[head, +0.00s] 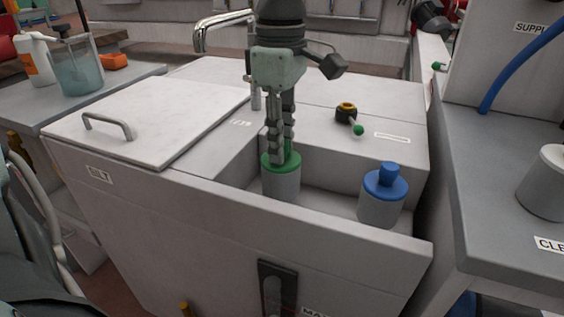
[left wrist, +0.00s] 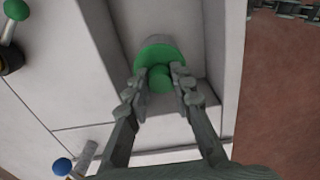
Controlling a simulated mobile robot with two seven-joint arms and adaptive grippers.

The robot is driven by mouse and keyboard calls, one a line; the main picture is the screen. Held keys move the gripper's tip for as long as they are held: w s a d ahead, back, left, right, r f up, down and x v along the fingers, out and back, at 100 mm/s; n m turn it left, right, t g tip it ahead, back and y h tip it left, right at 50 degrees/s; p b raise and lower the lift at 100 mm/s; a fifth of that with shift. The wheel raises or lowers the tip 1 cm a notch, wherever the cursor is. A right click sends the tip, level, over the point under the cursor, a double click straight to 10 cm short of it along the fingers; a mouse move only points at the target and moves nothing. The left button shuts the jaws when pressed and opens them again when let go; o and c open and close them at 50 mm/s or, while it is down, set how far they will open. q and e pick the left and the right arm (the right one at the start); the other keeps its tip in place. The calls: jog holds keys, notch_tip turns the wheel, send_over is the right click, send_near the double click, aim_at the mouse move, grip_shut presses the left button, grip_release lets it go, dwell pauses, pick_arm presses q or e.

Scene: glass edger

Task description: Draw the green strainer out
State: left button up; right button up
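The green strainer (head: 281,180) has a green cap on a grey cylinder and stands upright in the recessed trough of the pale cabinet. My left gripper (head: 280,152) points down onto it from above. In the left wrist view, its two fingertips (left wrist: 160,82) sit on either side of the green knob (left wrist: 160,77) and appear to touch it, so the gripper looks shut on the knob. The fingers partly hide the knob in the head view. The strainer's lower end is hidden behind the trough's front wall. My right gripper is not in view.
A blue-capped cylinder (head: 382,198) stands in the same trough to the right. A flat lid with a handle (head: 108,124) lies to the left. A green-tipped valve lever (head: 350,117) and a curved metal tap (head: 222,30) are behind.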

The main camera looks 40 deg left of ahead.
pick_arm(q)
grip_shut()
jog(key=shift+r, duration=0.6)
jog(key=shift+r+p, duration=0.15)
jog(key=shift+p, duration=0.25)
jog(key=shift+r+p, duration=2.25)
jog(key=shift+r, duration=1.35)
jog(key=shift+r, duration=0.1)
jog(key=shift+r+p, duration=1.1)
jog(key=shift+r, duration=0.8)
